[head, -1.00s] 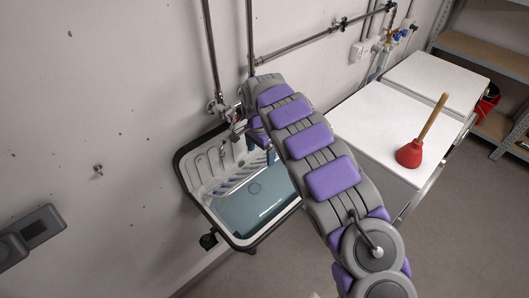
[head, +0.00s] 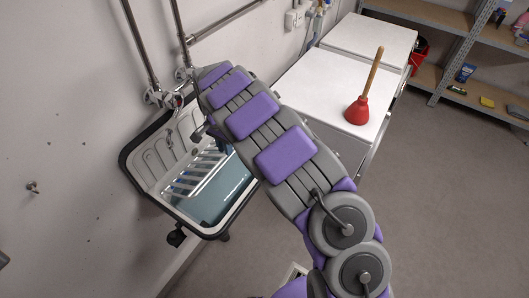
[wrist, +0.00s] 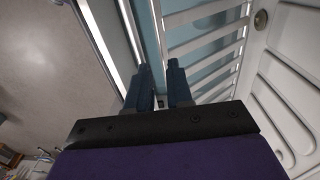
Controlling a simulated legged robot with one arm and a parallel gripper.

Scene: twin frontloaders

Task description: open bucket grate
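The bucket grate (head: 195,176) is a set of white bars over the back part of a white sink (head: 158,150) with a black rim and blue water. In the wrist view the grate (wrist: 208,42) runs up the picture just beyond my gripper (wrist: 158,72). The two dark blue fingers are apart, and the grate's white edge bar shows in the gap between them. I cannot tell whether they touch it. In the head view my arm hides most of the gripper and the right part of the sink.
Two white-topped appliances (head: 300,88) stand to the right of the sink, with a red plunger (head: 357,110) on the nearer one. Pipes and a tap (head: 160,97) are on the wall behind the sink. Shelves (head: 450,90) stand at the far right. The grey floor (head: 440,210) is clear.

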